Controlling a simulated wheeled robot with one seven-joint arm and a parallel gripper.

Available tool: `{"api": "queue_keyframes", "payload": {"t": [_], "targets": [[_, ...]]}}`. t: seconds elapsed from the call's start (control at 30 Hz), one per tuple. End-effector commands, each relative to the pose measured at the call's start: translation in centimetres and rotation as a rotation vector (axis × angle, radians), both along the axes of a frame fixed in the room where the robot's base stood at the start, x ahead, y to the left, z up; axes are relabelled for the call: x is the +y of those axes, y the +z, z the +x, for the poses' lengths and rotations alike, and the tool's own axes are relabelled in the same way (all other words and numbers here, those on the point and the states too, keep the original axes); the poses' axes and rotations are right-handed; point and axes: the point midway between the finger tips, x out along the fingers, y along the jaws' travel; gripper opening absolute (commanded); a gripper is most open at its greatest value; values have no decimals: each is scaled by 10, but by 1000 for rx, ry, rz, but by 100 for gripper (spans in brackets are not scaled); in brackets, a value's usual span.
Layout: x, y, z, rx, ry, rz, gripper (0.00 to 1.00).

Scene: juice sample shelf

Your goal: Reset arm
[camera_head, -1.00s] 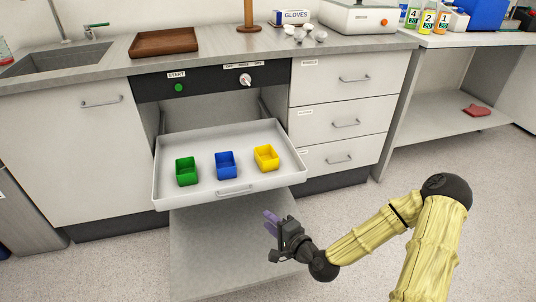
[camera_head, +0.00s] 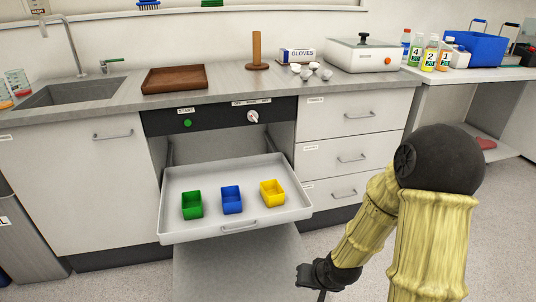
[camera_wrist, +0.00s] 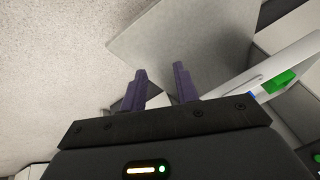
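My gripper shows in the wrist view (camera_wrist: 161,88), with its two purple fingers apart and nothing between them. My yellow-sleeved arm is bent at the right of the head view, with the black elbow raised. The gripper is apart from the tray and touches nothing that I can see.
Drawers (camera_head: 345,160) stand at right. Open floor (camera_head: 120,285) lies at front left.

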Motion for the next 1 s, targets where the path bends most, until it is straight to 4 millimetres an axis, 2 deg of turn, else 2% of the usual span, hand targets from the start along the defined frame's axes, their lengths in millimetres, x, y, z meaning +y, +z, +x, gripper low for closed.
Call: {"api": "queue_keyframes", "payload": {"t": [0.03, 0.3, 0.7, 1.0], "targets": [[-7, 15, -3, 2, 14, -50, 30], [-34, 74, -35, 68, 48, -213, 30], [-43, 130, -78, 127, 71, -244, 30], [-43, 177, -78, 132, 71, -245, 30]]}}
